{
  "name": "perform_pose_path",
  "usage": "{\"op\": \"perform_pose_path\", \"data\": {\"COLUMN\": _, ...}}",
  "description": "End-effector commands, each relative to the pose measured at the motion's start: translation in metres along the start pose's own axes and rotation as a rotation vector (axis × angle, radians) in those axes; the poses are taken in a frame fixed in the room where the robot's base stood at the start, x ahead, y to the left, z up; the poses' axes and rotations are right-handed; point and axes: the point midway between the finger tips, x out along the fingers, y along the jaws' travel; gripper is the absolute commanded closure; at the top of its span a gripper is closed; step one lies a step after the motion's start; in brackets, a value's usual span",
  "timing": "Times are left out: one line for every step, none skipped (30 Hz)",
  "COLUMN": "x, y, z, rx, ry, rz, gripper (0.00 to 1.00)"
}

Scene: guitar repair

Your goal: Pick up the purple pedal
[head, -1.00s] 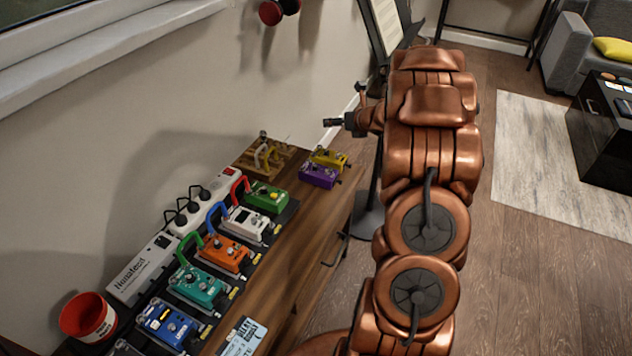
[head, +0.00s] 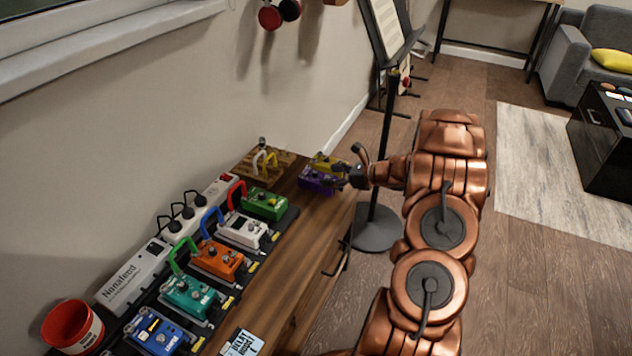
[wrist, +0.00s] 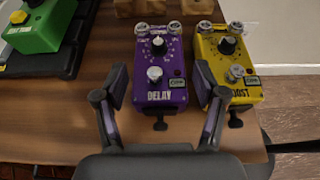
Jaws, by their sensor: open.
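The purple pedal (head: 317,180), labelled DELAY, lies on the far end of the wooden cabinet top. In the wrist view the purple pedal (wrist: 161,82) is upright in the picture, with its near edge toward my gripper. My gripper (wrist: 160,92) is open, its left finger beside the pedal's left side and its right finger near the gap on its right. In the head view my gripper (head: 345,178) reaches in from the right at the pedal and partly hides it. I cannot tell whether the fingers touch the pedal.
A yellow pedal (wrist: 228,70) stands close on the purple pedal's right. A green pedal (wrist: 38,22) on the black board is at the upper left. A wooden stand (head: 264,166) is behind. A music stand (head: 387,120) rises near the cabinet's end.

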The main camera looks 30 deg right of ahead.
Motion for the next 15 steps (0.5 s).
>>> {"op": "perform_pose_path", "data": {"x": 0.006, "y": 0.001, "z": 0.000, "rx": 0.000, "ry": 0.000, "rz": 0.003, "gripper": 0.29}}
{"op": "perform_pose_path", "data": {"x": 0.009, "y": 0.002, "z": -0.001, "rx": 0.000, "ry": 0.000, "rz": 0.003, "gripper": 0.29}}
{"op": "perform_pose_path", "data": {"x": 0.014, "y": 0.002, "z": -0.002, "rx": 0.000, "ry": 0.001, "rz": 0.003, "gripper": 0.29}}
{"op": "perform_pose_path", "data": {"x": 0.018, "y": 0.002, "z": -0.003, "rx": -0.001, "ry": 0.001, "rz": 0.004, "gripper": 0.29}}
{"op": "perform_pose_path", "data": {"x": 0.022, "y": 0.003, "z": -0.003, "rx": -0.001, "ry": 0.002, "rz": 0.004, "gripper": 0.29}}
{"op": "perform_pose_path", "data": {"x": 0.027, "y": 0.003, "z": -0.005, "rx": 0.000, "ry": 0.003, "rz": 0.003, "gripper": 0.29}}
{"op": "perform_pose_path", "data": {"x": 0.031, "y": 0.003, "z": -0.005, "rx": 0.000, "ry": 0.003, "rz": 0.003, "gripper": 0.29}}
{"op": "perform_pose_path", "data": {"x": 0.035, "y": 0.002, "z": -0.005, "rx": 0.000, "ry": 0.003, "rz": 0.002, "gripper": 0.29}}
{"op": "perform_pose_path", "data": {"x": 0.038, "y": 0.002, "z": -0.005, "rx": 0.001, "ry": 0.003, "rz": 0.002, "gripper": 0.29}}
{"op": "perform_pose_path", "data": {"x": 0.041, "y": 0.002, "z": -0.005, "rx": 0.001, "ry": 0.003, "rz": 0.002, "gripper": 0.29}}
{"op": "perform_pose_path", "data": {"x": 0.044, "y": 0.002, "z": -0.005, "rx": 0.001, "ry": 0.002, "rz": 0.002, "gripper": 0.29}}
{"op": "perform_pose_path", "data": {"x": 0.046, "y": 0.002, "z": -0.005, "rx": 0.001, "ry": 0.002, "rz": 0.001, "gripper": 0.29}}
{"op": "perform_pose_path", "data": {"x": 0.047, "y": 0.002, "z": -0.005, "rx": 0.001, "ry": 0.002, "rz": 0.001, "gripper": 0.29}}
{"op": "perform_pose_path", "data": {"x": 0.048, "y": 0.002, "z": -0.005, "rx": 0.001, "ry": 0.002, "rz": 0.001, "gripper": 0.29}}
{"op": "perform_pose_path", "data": {"x": 0.048, "y": 0.002, "z": -0.005, "rx": 0.001, "ry": 0.002, "rz": 0.000, "gripper": 0.29}}
